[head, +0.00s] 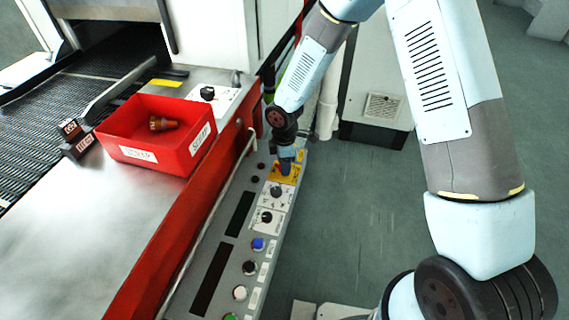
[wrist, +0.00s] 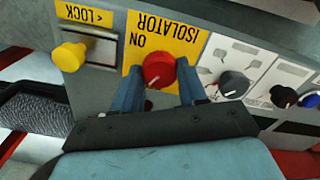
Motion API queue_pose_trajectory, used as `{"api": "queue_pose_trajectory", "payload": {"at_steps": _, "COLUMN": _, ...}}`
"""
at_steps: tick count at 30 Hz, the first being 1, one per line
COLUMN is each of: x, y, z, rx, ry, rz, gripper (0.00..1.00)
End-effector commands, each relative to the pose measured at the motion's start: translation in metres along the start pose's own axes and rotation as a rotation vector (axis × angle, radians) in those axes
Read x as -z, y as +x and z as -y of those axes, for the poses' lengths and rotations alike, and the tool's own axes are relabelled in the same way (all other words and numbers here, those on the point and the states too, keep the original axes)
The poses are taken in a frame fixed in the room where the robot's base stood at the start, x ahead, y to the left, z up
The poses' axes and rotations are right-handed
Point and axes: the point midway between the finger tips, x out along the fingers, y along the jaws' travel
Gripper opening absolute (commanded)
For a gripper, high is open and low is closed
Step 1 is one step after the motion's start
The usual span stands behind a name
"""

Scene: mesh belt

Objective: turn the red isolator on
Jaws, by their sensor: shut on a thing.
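The red isolator (wrist: 158,70) is a round red knob with a white pointer line, on a yellow plate (wrist: 190,42) lettered ISOLATOR and ON, seen upside down in the wrist view. The pointer line points down and to the left in that view, away from the word ON. My gripper (wrist: 160,88) has its two blue fingers on either side of the knob and is shut on it. In the head view my gripper (head: 286,158) reaches down over the yellow plate (head: 284,176) at the far end of the control panel and hides most of the knob.
A yellow knob (wrist: 70,56) sits beside a LOCK label. Grey selector knobs (head: 276,192) and coloured buttons (head: 258,244) line the panel nearer me. A red bin (head: 160,160) with a brownish part stands on the metal table left of the panel.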

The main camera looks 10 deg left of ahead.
Motion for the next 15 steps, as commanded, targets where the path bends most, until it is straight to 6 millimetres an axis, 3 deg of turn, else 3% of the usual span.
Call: {"api": "queue_pose_trajectory", "payload": {"at_steps": 15, "x": 0.0018, "y": -0.0014, "z": -0.0031, "rx": -0.005, "ry": 0.490, "rz": -0.004, "gripper": 0.11}}
